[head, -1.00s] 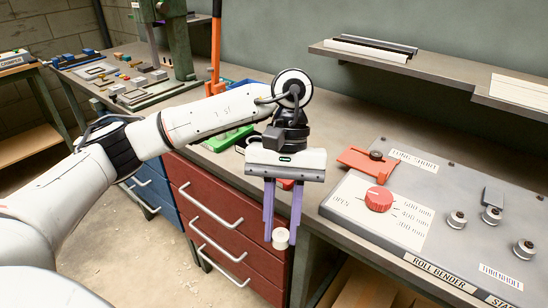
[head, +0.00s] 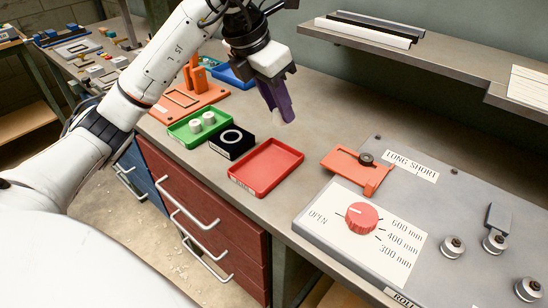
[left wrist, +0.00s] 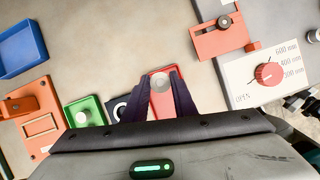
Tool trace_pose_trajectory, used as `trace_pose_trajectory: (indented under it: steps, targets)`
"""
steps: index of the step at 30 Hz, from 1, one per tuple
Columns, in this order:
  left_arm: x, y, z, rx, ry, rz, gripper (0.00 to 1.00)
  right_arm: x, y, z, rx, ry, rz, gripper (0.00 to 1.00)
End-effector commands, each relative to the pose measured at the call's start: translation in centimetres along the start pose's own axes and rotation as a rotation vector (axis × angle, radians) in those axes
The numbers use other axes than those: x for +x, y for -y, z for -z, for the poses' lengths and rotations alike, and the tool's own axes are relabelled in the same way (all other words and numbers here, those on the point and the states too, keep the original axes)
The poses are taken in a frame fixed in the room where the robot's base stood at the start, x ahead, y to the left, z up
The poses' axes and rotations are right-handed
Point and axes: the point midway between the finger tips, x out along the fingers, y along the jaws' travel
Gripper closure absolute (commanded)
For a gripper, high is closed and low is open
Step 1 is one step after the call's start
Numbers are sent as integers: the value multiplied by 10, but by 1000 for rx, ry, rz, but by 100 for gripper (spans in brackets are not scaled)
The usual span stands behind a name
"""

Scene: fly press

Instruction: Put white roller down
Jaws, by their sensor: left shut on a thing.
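My left gripper (head: 277,112) is shut on a white roller (left wrist: 160,82), which sits between the purple fingertips in the left wrist view. In the head view only a small pale part of the roller (head: 277,119) shows at the tips, above the bench. A red tray (head: 262,170) lies empty on the bench, nearer the front edge than the gripper. My right gripper is not in view.
A black block with a white ring (head: 231,141) stands between the trays. An orange fixture (head: 188,100) and a blue tray (head: 232,76) lie farther back. The roll bender panel (head: 400,165) with a red knob (head: 362,217) is at right. Bench behind the red tray is clear.

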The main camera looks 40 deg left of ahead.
Motion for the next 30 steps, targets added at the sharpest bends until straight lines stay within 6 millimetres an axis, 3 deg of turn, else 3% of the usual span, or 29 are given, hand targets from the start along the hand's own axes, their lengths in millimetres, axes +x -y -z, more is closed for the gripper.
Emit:
trace_pose_trajectory:
  steps: [6,18,30]
  targets:
    - [36,-1,16,-19,-8,-4,100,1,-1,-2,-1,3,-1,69]
    - [82,0,35,-16,-6,-3,100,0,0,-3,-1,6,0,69]
    - [91,-1,38,-14,-2,-5,100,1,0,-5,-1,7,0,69]
